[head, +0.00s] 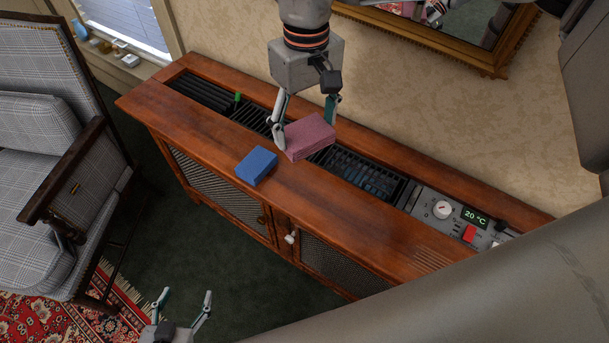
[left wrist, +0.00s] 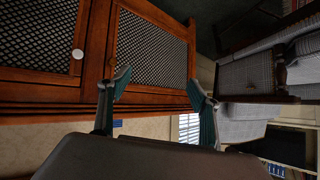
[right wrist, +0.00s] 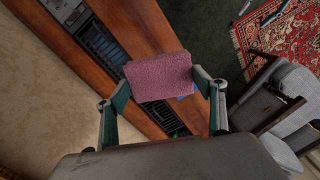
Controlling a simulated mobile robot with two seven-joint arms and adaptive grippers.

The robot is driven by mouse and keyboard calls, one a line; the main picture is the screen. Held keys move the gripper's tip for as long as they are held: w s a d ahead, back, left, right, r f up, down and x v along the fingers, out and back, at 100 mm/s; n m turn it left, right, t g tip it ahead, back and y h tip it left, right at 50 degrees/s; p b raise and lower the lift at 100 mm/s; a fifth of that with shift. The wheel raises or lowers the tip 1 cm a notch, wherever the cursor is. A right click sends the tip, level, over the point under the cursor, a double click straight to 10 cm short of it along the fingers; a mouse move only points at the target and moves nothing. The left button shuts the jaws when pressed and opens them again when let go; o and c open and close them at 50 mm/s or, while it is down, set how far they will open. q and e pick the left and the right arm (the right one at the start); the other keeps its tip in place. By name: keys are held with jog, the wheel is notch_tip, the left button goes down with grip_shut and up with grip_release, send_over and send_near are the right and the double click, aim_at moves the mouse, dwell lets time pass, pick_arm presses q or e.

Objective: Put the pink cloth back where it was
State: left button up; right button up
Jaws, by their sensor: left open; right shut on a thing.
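The pink cloth (head: 310,137) is a folded, flat block. My right gripper (head: 305,130) is shut on it and holds it over the wooden cabinet (head: 190,115), above the black grille in its top. In the right wrist view the cloth (right wrist: 158,76) sits between the two fingers. A blue folded block, seemingly a cloth (head: 256,166), lies on the cabinet's front wooden edge, to the left of the pink cloth. My left gripper (head: 182,297) is open and empty, low in front of the cabinet; the left wrist view shows mesh doors beyond its fingers.
A control panel with a dial and a 20 °C display (head: 474,217) is set in the cabinet's right end. A small green object (head: 237,97) is at the grille's left part. A plaid armchair (head: 45,190) stands at left. The front wooden strip right of the blue block is clear.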

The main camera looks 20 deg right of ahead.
jog(key=shift+w+f, duration=0.15)
notch_tip(320, 180, down, 19)
jog(key=shift+f+b, duration=0.1)
jog(key=shift+b, duration=0.95)
jog(key=shift+o, duration=0.2)
jog(key=shift+f, duration=0.25)
jog(key=shift+r, duration=0.1)
jog(key=shift+c, duration=0.2)
jog(key=o, duration=1.2)
pick_arm(q)
jog(key=shift+w+a+f, duration=0.25)
jog(key=shift+w+f, duration=0.1)
jog(key=shift+f, duration=0.25)
jog(key=shift+s+f, duration=0.1)
